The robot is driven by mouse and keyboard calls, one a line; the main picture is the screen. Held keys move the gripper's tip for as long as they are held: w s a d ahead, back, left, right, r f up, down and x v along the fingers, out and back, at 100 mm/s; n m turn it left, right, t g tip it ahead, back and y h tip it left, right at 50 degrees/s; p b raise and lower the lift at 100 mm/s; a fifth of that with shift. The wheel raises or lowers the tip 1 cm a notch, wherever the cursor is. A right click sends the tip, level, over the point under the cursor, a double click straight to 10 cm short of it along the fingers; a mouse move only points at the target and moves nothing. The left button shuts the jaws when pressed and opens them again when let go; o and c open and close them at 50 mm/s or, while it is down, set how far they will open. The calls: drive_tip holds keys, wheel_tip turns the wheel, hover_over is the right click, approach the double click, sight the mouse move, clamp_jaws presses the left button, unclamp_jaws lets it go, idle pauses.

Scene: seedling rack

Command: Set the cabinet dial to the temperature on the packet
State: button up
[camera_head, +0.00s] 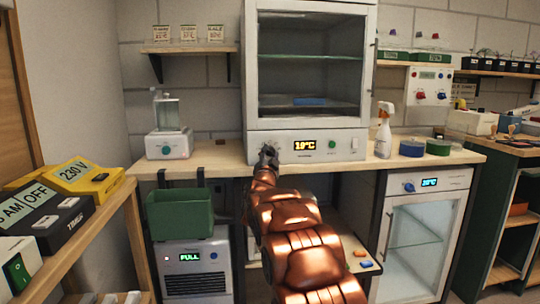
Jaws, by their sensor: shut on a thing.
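The white cabinet (371,75) stands on the bench with a glass door. Its display (305,146) shows what looks like 19°C in yellow. A green button (332,144) sits right of the display. My gripper (268,154) is at the left of the cabinet's front panel, shut on the dial, which it mostly hides.
A white device (169,145) stands left. A second, lower cabinet (440,182) has its own dial and blue display. A green bin (180,214) hangs below the bench.

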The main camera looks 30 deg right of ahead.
idle(0.3)
drive_tip(key=o, duration=1.1)
drive_tip(key=shift+o, duration=0.2)
drive_tip(key=v, duration=1.2)
